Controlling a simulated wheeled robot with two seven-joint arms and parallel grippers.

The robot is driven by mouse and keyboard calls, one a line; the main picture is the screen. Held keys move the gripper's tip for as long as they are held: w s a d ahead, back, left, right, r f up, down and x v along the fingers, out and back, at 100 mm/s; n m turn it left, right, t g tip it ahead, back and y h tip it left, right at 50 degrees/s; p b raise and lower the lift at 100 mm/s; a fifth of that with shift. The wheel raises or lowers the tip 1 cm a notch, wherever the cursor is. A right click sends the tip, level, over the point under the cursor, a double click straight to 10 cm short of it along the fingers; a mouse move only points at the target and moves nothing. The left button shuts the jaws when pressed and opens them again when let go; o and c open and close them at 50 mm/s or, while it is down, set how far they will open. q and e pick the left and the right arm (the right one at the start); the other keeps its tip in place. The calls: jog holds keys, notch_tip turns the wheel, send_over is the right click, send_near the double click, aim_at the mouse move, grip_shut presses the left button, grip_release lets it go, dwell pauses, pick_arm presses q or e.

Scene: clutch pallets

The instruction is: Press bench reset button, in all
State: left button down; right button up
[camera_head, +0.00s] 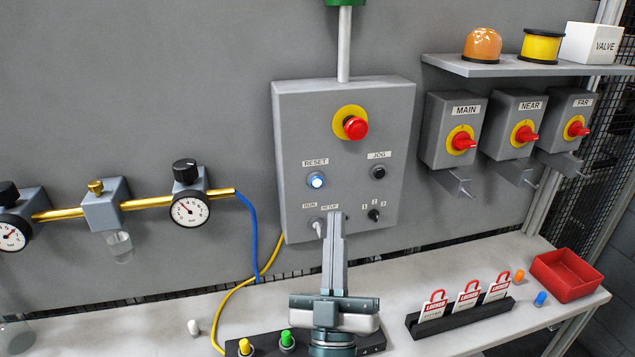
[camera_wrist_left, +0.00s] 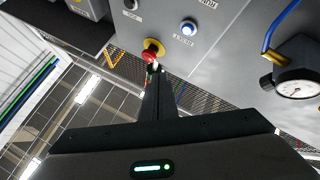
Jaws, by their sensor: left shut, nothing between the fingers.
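The reset button (camera_head: 316,180) is a lit blue-white button under a RESET label on the grey control box (camera_head: 295,120). It also shows in the left wrist view (camera_wrist_left: 188,28), where the panel appears upside down. My left gripper (camera_head: 337,214) is shut and empty, its fingers pointing up in front of the lower part of the box, below and right of the reset button in the picture. In the left wrist view its fingertips (camera_wrist_left: 157,72) appear just by the red emergency stop (camera_wrist_left: 151,52); contact cannot be told. My right gripper is not in view.
The box also bears a red emergency stop (camera_head: 355,128), a black JOG button (camera_head: 379,172) and a selector (camera_head: 374,215). A strip with yellow and green plugs (camera_head: 287,340), a rack of LOCKED tags (camera_head: 460,318) and a red bin (camera_head: 568,275) stand on the bench.

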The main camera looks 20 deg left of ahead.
aim_at(316, 181)
pick_arm(q)
jog(key=shift+w, duration=0.1)
jog(key=shift+w+a, duration=0.8)
jog(key=shift+w, duration=0.4)
jog(key=shift+w+a, duration=0.85)
jog(key=shift+w, duration=0.35)
jog(key=shift+w+a, duration=0.8)
jog(key=shift+w, duration=0.4)
jog(key=shift+w+a, duration=0.2)
jog(key=shift+w, duration=0.05)
jog(key=shift+w+a, duration=0.3)
jog(key=shift+w, duration=0.15)
dwell(0.6)
jog(key=shift+s+d, duration=0.1)
dwell(0.3)
jog(key=shift+s+d+p, duration=0.4)
jog(key=shift+s+p, duration=0.05)
jog(key=shift+s, duration=0.2)
